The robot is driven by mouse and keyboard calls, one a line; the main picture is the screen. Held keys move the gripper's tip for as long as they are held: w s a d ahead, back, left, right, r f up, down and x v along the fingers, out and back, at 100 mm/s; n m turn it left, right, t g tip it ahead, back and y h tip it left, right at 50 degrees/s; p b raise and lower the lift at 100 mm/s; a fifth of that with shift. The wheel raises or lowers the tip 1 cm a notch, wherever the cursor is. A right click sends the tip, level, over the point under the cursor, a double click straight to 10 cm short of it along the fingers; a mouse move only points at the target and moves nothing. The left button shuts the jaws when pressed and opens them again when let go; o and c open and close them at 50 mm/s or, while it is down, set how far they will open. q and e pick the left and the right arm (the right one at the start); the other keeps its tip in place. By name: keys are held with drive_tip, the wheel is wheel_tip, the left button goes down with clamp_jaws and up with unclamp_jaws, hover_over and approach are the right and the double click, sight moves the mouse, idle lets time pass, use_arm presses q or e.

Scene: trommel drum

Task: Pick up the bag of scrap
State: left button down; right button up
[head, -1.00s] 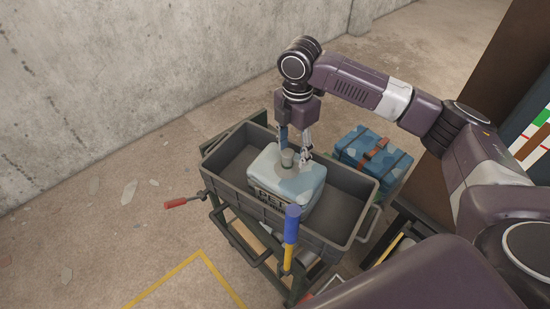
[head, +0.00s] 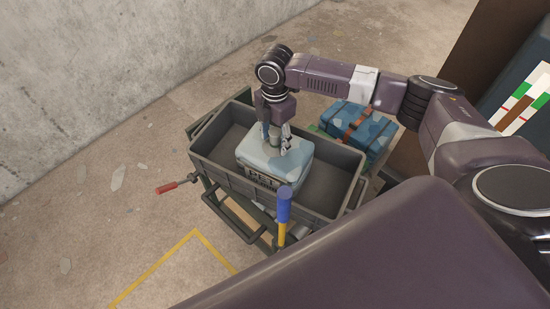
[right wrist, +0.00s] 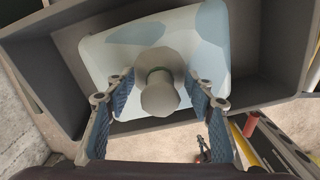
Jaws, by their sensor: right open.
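The bag of scrap (head: 292,166) is a pale blue and white block-like bag with PET on its front. It sits in the middle of a dark grey crate (head: 330,190). It also shows in the right wrist view (right wrist: 215,60), with a grey knob-like neck (right wrist: 160,95) on top. My right gripper (head: 275,146) is over the bag from above, fingers pointing down. In the right wrist view its open fingers (right wrist: 158,105) stand on either side of the neck, with gaps between. My left gripper is not in view.
The crate rests on a dark cart frame with a red-handled lever (head: 168,188) at left. A blue and yellow handle (head: 283,210) stands at the crate's front. A blue strapped bundle (head: 357,130) lies behind it. A concrete wall (head: 120,70) is at left.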

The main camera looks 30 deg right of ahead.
clamp_jaws()
idle(0.3)
drive_tip(key=shift+r, duration=0.15)
